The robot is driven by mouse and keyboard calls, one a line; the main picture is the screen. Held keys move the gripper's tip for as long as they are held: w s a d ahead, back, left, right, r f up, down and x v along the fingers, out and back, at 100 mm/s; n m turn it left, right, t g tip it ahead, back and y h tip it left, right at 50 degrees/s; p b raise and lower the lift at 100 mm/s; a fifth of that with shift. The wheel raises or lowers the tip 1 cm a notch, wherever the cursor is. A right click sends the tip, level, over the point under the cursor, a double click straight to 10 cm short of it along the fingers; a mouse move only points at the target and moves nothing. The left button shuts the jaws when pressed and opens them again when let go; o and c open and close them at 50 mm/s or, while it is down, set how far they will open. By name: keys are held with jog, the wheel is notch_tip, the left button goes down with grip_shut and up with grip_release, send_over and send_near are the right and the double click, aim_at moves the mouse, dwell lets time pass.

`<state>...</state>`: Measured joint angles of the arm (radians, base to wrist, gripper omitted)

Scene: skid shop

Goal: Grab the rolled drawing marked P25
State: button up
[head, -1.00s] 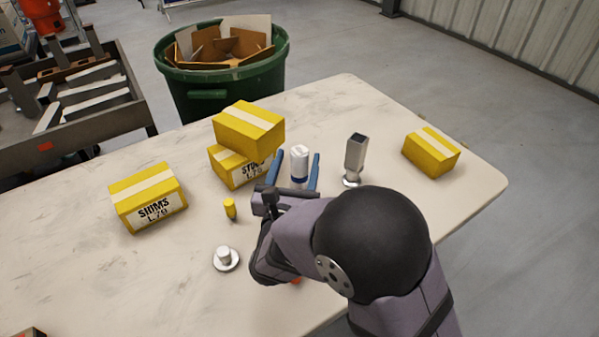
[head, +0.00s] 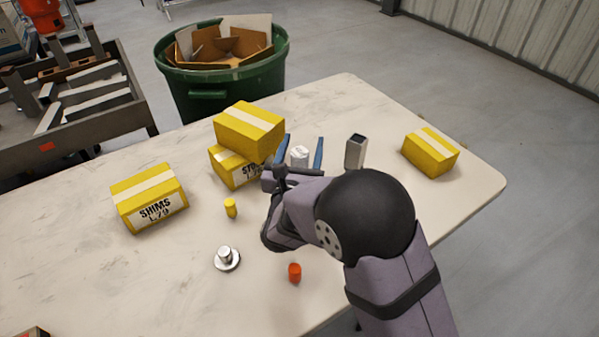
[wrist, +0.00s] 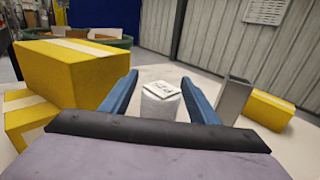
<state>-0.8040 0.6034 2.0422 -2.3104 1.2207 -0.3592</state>
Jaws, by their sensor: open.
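In the wrist view the roll (wrist: 161,103) has a white tag on top with dark marks that I cannot read surely. My gripper (head: 303,150) has its two blue fingers apart, one on each side of the roll. In the wrist view my gripper (wrist: 160,95) shows gaps between the fingers and the roll. The lower part of the roll is hidden by my wrist.
Stacked yellow boxes (head: 248,130) stand close left of my left finger. A grey metal post (head: 356,152) stands close to the right. Another yellow box (head: 431,152) is farther right. A SHIMS box (head: 150,197), yellow peg (head: 230,208), metal flanged piece (head: 227,259) and red peg (head: 295,272) lie left and nearer.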

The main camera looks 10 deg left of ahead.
jog(key=shift+c, duration=0.2)
grip_shut()
jog(key=shift+r, duration=0.1)
